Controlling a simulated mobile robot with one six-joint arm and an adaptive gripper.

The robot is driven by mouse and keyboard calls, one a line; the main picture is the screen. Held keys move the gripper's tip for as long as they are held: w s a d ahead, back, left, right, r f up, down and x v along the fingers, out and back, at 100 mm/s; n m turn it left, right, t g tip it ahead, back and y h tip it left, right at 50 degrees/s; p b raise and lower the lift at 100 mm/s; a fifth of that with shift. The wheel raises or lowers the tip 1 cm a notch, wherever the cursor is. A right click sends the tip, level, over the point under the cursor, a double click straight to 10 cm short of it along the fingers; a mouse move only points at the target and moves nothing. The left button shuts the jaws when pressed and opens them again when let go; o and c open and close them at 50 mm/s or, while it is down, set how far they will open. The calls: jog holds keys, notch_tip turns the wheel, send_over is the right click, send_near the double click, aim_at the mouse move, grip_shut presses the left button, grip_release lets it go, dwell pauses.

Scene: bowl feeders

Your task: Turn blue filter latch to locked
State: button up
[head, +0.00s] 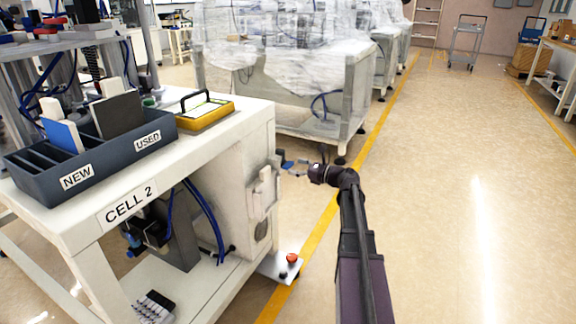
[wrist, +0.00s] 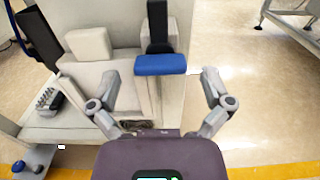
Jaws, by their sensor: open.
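The blue filter latch (wrist: 160,65) is a short blue bar on a dark upright post at the side of the white cabinet. In the wrist view it lies between the tips of my open gripper (wrist: 161,78), with clear space to each finger. In the head view the latch (head: 287,164) sticks out from the right side of the cell bench, and my gripper (head: 297,168) is right by it, with small detail hard to make out. The fingers are apart and hold nothing. I cannot tell whether the latch touches anything.
The white CELL 2 bench (head: 128,206) carries a dark NEW/USED bin (head: 108,157) and a yellow case (head: 206,117). A red button (head: 292,258) sits low beside the bench. A plastic-wrapped machine (head: 300,90) stands behind.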

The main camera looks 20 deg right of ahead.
aim_at(284, 159)
jog(key=shift+x, duration=1.35)
jog(key=c, duration=1)
